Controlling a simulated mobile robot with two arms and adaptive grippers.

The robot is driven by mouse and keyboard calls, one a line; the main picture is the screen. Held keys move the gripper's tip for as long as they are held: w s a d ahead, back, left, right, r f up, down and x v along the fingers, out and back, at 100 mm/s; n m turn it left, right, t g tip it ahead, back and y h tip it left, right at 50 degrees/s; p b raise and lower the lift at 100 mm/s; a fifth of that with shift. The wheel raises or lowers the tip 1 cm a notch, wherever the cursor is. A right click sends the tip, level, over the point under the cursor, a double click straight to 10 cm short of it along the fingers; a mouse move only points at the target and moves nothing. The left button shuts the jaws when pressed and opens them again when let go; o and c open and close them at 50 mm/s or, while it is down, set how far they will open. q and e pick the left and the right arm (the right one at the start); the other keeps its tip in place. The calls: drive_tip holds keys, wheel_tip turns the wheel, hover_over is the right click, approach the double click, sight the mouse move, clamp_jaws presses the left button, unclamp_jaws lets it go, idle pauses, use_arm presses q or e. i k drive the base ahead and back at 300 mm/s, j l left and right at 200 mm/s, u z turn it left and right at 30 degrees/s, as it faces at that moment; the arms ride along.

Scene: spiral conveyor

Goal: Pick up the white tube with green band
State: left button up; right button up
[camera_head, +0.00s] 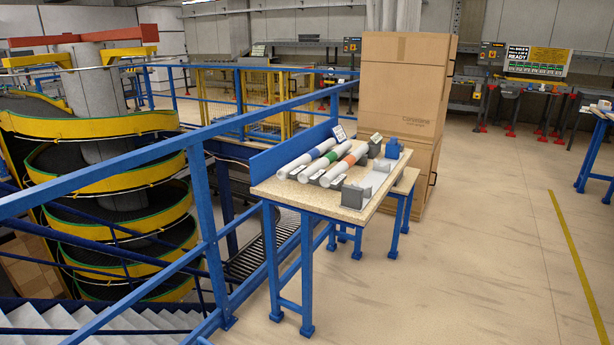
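The white tube with green band (319,166) lies on the small workbench (376,201), which has blue legs and a speckled top. It lies between a white tube with a blue band (300,162) on its left and a white tube with an orange-red band (337,172) on its right. The three lie roughly parallel, slanting away to the upper right, with dark grey holders at their near ends. Neither of my grippers is in view.
A blue railing (201,220) runs along the bench's left side, with a yellow spiral conveyor (115,178) beyond it. Tall cardboard boxes (404,85) stand behind the bench. Grey holders (355,194) and a blue block (393,149) sit on its right part. Open floor lies to the right.

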sight(328, 159)
drive_tip(key=i+l, duration=0.5)
drive_tip(key=i+l+u, duration=0.1)
drive_tip(key=u, duration=0.3)
drive_tip(key=i+l+u, duration=0.15)
drive_tip(key=u, duration=0.25)
drive_tip(key=i+l, duration=0.05)
